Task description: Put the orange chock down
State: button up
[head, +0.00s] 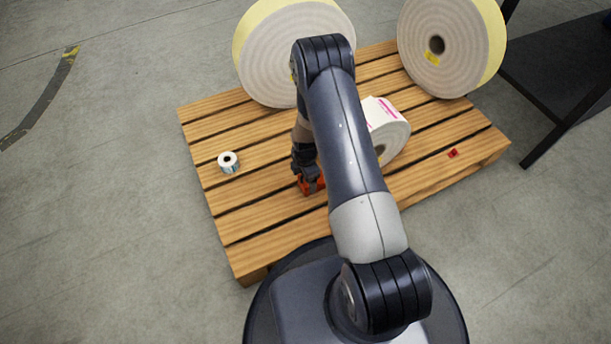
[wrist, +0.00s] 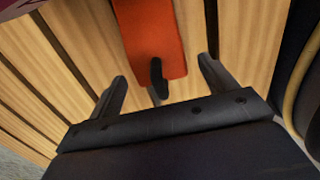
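The orange chock (head: 318,184) sits on the wooden pallet (head: 262,233), partly hidden by my gripper (head: 307,182) in the head view. In the wrist view the chock (wrist: 149,38) shows as an orange block with a dark slot or handle at its near end, lying over the slats. My gripper (wrist: 162,70) has its two fingers spread wide on either side of the chock's near end. Gaps show between the fingers and the chock, so it is not gripped.
Two large rolls (head: 285,60) (head: 436,50) stand at the pallet's back edge. A smaller white roll (head: 392,128) is right of my arm, partly hidden. A small roll (head: 228,161) is at left, a small red piece (head: 453,153) at right. A dark table (head: 565,75) stands at right.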

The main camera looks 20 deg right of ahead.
jog(key=shift+r, duration=0.1)
notch_tip(320, 180, up, 12)
jog(key=p, duration=0.5)
notch_tip(320, 180, down, 13)
jog(key=b, duration=0.5)
jog(key=r, duration=0.1)
jog(key=r+p, duration=0.1)
jog(key=shift+a+r+p, duration=0.2)
jog(key=shift+r+p, duration=0.1)
jog(key=shift+r, duration=0.8)
